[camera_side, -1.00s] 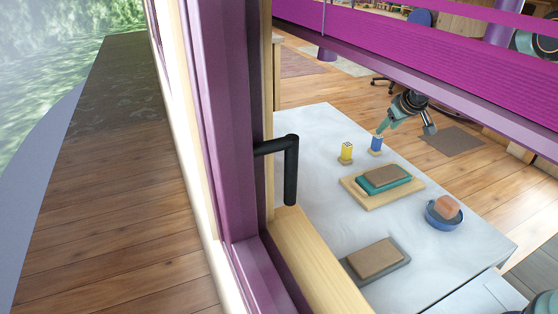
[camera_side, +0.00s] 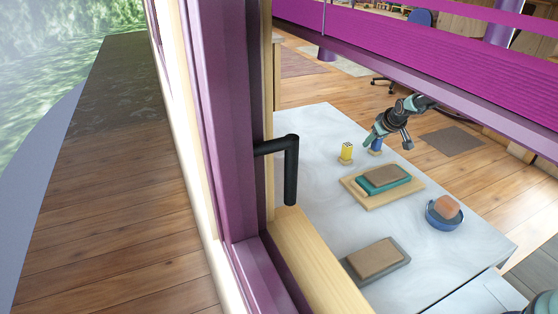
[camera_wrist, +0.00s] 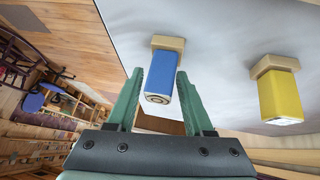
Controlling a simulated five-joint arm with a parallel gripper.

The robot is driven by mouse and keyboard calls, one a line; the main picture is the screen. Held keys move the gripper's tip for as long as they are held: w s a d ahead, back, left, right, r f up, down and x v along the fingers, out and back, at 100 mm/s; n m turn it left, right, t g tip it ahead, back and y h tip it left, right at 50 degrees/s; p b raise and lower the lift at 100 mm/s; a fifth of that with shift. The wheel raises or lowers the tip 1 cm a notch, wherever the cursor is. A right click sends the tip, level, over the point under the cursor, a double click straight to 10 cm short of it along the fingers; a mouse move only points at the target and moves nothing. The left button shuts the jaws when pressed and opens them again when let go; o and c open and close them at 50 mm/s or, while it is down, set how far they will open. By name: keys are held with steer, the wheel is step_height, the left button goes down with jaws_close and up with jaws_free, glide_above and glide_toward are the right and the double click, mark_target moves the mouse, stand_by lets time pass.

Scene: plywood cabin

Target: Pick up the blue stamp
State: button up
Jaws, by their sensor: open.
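The blue stamp (camera_side: 376,145) stands on the pale table towards its far side, partly covered by my gripper in the side view. In the wrist view the blue stamp (camera_wrist: 160,75) has a pale wooden base and lies between my fingers. My gripper (camera_side: 372,143) is open, with one green finger on each side of the stamp. In the wrist view the gripper (camera_wrist: 156,76) shows a small gap between each finger and the stamp. I cannot tell whether either finger touches it.
A yellow stamp (camera_side: 346,152) stands just left of the blue one; it also shows in the wrist view (camera_wrist: 280,95). A teal ink pad (camera_side: 372,188) on a wooden board, a blue bowl (camera_side: 432,222) with an orange-brown block, and a grey pad (camera_side: 375,270) are nearer.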

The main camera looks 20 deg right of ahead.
steer(key=shift+w+d+f, duration=0.1)
steer(key=shift+w+f, duration=0.15)
steer(key=shift+f, duration=0.15)
jaws_close()
step_height(320, 180, up, 20)
stand_by(0.6)
